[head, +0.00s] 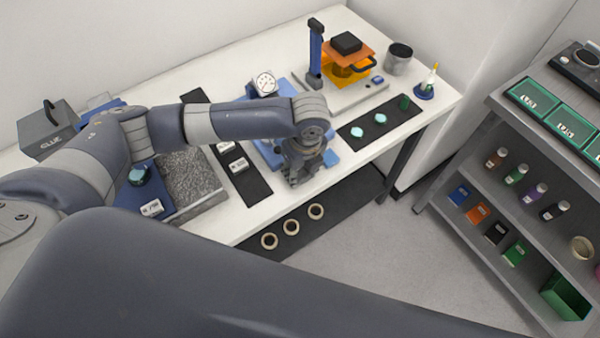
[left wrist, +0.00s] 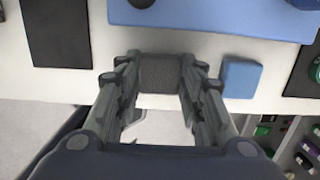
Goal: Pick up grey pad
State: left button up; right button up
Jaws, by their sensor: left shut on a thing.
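The grey pad (left wrist: 160,73) is a small dark-grey square in the left wrist view, between the fingertips of my left gripper (left wrist: 158,82). The fingers are shut on its two sides. I cannot tell whether it touches the table or is slightly raised. In the head view my left gripper (head: 297,172) points down over the table's front edge, and the pad is hidden there. My right gripper is not in view.
A blue pad (left wrist: 241,79) lies just right of the grey pad on the white table (left wrist: 85,85). A blue plate (left wrist: 215,20) is behind it. Dark mats (left wrist: 57,30) lie to either side. A shelf unit (head: 480,185) stands at the right.

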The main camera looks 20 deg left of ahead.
aim_at(300, 175)
pick_arm(q)
jog(key=shift+r+b, duration=0.3)
jog(key=shift+r, duration=0.2)
notch_tip(300, 175, up, 2)
jog(key=shift+s+r+b, duration=0.15)
jog(key=shift+r+b, duration=0.05)
jog(key=shift+b, duration=0.35)
jog(key=s+a+r+b, duration=0.1)
jog(key=s+a+b, duration=0.1)
jog(key=s, duration=1.3)
jog(key=shift+s+r+b, duration=0.3)
jog(key=shift+b, duration=0.05)
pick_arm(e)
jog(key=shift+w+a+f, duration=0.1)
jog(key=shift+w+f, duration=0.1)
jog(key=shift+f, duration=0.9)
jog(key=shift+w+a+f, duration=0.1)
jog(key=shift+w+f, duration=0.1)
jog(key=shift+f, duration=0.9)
pick_arm(q)
jog(key=shift+o, duration=0.5)
jog(key=c, duration=0.3)
jog(key=shift+c, duration=0.2)
